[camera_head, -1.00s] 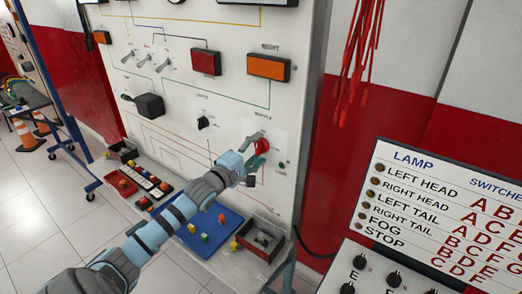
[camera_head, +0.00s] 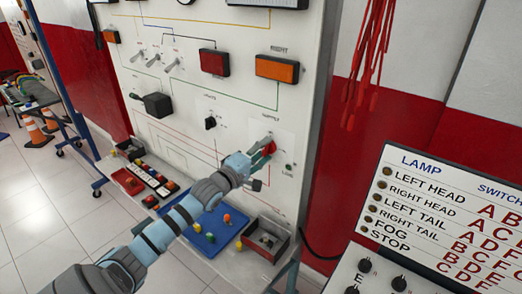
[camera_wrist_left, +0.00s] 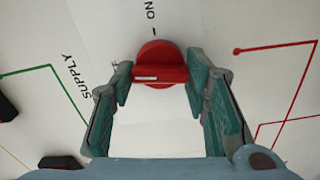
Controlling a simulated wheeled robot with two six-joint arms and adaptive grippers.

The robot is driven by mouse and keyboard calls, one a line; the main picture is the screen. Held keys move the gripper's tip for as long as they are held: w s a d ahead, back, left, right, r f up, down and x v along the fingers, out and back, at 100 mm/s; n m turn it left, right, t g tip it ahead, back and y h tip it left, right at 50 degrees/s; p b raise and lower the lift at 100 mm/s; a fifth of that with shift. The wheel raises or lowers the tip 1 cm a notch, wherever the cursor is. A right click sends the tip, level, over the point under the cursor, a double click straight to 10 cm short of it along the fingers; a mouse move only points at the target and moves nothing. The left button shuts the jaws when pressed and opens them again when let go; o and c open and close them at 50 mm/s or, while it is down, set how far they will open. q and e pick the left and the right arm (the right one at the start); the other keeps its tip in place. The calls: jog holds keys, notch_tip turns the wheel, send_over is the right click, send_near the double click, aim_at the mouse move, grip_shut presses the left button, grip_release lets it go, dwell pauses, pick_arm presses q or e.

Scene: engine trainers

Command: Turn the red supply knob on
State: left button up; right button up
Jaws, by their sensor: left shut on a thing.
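The red supply knob (camera_head: 269,148) is on the white upright panel, at its lower right in the head view. It also shows in the left wrist view (camera_wrist_left: 160,64), with its bar lying across the picture and a white mark on the bar. The printed ON and a tick are above it there, SUPPLY is to the left, and the OFF label is mostly hidden by a finger. My left gripper (camera_head: 262,164) is at the panel, shut on the knob. In the wrist view its two fingers (camera_wrist_left: 162,84) stand at either end of the bar. My right gripper is not in view.
A black knob (camera_head: 210,123) and an orange RIGHT lamp (camera_head: 277,68) are on the panel nearby. A blue tray (camera_head: 200,240) and a grey bin (camera_head: 265,240) sit on the ledge below. A lamp chart panel (camera_head: 450,200) stands at the right.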

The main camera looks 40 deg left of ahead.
pick_arm(q)
jog(key=m, duration=0.3)
jog(key=shift+r+m, duration=0.1)
jog(key=shift+m, duration=0.2)
jog(key=m, duration=0.3)
jog(key=shift+m, duration=0.3)
jog(key=m, duration=0.4)
jog(key=shift+m+b, duration=0.3)
jog(key=shift+b, duration=0.05)
jog(key=m+b, duration=0.1)
jog(key=m, duration=0.3)
jog(key=shift+m, duration=0.3)
jog(key=o, duration=1)
jog(key=shift+d, duration=0.1)
jog(key=shift+o, duration=0.9)
jog(key=shift+w, duration=0.15)
